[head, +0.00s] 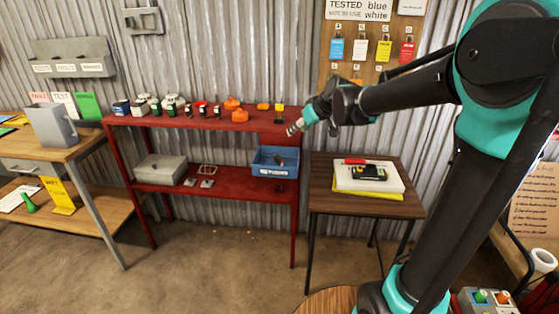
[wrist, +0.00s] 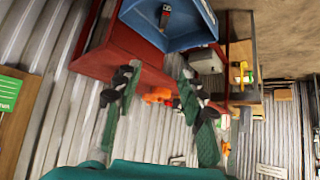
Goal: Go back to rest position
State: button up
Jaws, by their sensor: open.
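My gripper (head: 297,127) is at the right end of the red shelf (head: 215,184), close to its top board, in the head view. In the wrist view my gripper (wrist: 155,85) shows two green-padded fingers spread apart, with nothing held between them. The blue bin (wrist: 188,22) is beyond the fingers at the top of the wrist view, with a small dark and red item inside. The same bin stands on the lower shelf in the head view (head: 275,171). My arm reaches in from the right, above the small side table.
The small table (head: 320,201) carries a white and yellow stack (head: 368,179) with a dark device. Orange and other small items line the shelf top. A wooden workbench (head: 85,147) stands at left. A tag board (head: 372,45) hangs behind my arm. The floor (head: 200,260) in front is clear.

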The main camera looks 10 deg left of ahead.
jog(key=s+d+f+m+g+h, duration=0.1)
jog(key=s+d+f+m+h, duration=0.1)
jog(key=s+d+f, duration=0.4)
jog(key=s+d+f+m+g+h, duration=0.1)
jog(key=s+d+f+m, duration=0.2)
jog(key=s+d+f, duration=0.4)
jog(key=s+d+f+m+h, duration=0.2)
jog(key=s+d+f, duration=0.5)
jog(key=s, duration=0.8)
jog(key=shift+s+d+f+m+g+h, duration=0.2)
jog(key=shift+d+f+m+g+h, duration=0.15)
jog(key=shift+d, duration=0.2)
jog(key=shift+r, duration=0.15)
